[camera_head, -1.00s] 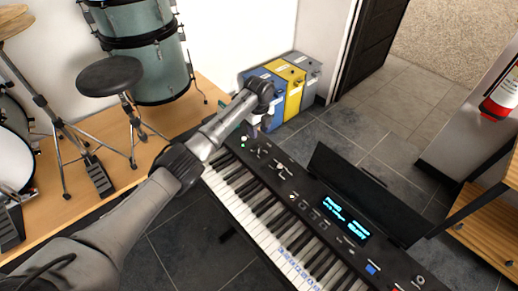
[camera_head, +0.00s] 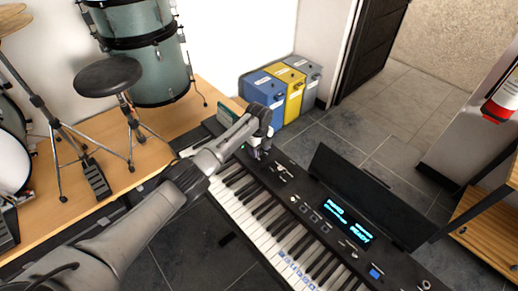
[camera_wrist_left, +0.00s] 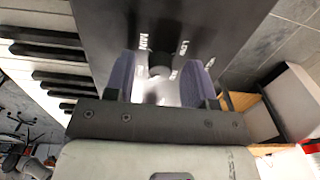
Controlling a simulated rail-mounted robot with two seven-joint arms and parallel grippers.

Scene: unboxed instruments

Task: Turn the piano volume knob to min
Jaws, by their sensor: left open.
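The black digital piano (camera_head: 300,205) runs diagonally across the head view, its keys facing lower left. My left gripper (camera_head: 258,150) is over the far left end of its control panel and hides the knob there. In the left wrist view, my left gripper (camera_wrist_left: 160,80) is open, with a purple-padded finger on either side of a small dark round knob (camera_wrist_left: 159,72). White lettering, including what reads as MIN, is beside the knob. A bright glare covers the area just below it. I cannot tell whether the fingers touch the knob. My right gripper is out of view.
A lit display (camera_head: 348,222) and a black music stand (camera_head: 360,190) are to the right on the piano. Blue, yellow and grey bins (camera_head: 290,90) stand behind. A drum stool (camera_head: 109,76) and drums are on the wooden platform at left. Dark tiled floor lies beyond.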

